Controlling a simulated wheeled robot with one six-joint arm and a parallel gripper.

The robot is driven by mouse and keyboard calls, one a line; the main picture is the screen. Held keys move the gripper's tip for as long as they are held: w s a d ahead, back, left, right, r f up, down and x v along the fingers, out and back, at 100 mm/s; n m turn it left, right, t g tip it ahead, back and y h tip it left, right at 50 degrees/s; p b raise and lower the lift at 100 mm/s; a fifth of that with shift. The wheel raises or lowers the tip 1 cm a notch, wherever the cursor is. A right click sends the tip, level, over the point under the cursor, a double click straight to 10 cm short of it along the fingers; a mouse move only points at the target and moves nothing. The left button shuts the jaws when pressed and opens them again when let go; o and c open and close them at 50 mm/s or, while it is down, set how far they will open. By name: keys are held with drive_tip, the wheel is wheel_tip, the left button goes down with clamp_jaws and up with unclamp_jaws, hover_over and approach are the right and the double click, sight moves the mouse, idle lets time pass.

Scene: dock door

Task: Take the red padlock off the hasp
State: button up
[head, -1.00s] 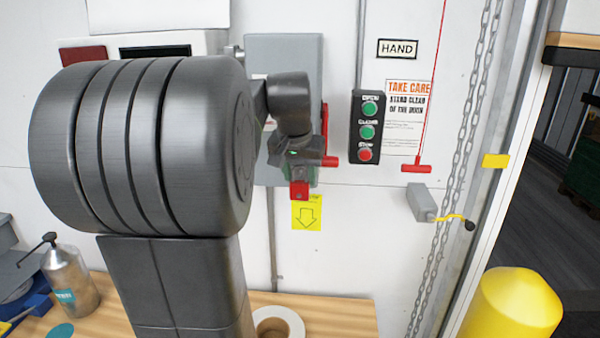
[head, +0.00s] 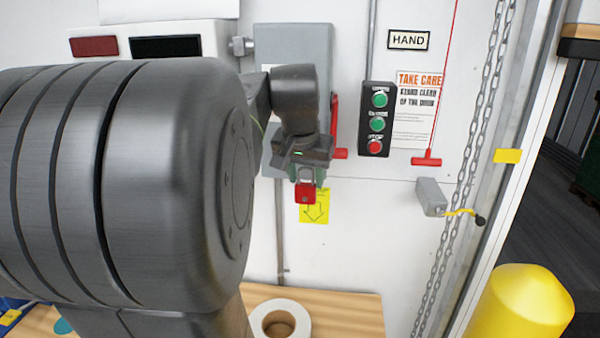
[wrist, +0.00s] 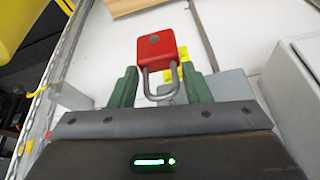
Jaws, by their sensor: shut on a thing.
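The red padlock (head: 305,193) hangs just below my gripper (head: 307,172), in front of the wall and overlapping the yellow arrow label (head: 316,208). In the wrist view the padlock's red body (wrist: 156,48) points away from me, and its grey shackle lies between the green fingers of my gripper (wrist: 161,88). My gripper is shut on the padlock. I see no hasp in the shackle loop, though the wrist housing hides part of the near end. The grey switch box (head: 292,45) with its red lever (head: 335,128) is behind my wrist; the hasp cannot be made out.
A push-button station (head: 376,120) and a red pull handle (head: 426,161) are to the right. A small grey box (head: 431,196), hanging chains (head: 466,190) and a yellow bollard (head: 518,308) stand further right. A tape roll (head: 279,322) lies on the bench below.

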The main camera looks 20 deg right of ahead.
drive_tip(key=s+a+b, duration=0.1)
drive_tip(key=s+a, duration=0.2)
drive_tip(key=s, duration=0.4)
drive_tip(key=shift+a, duration=0.2)
idle(0.8)
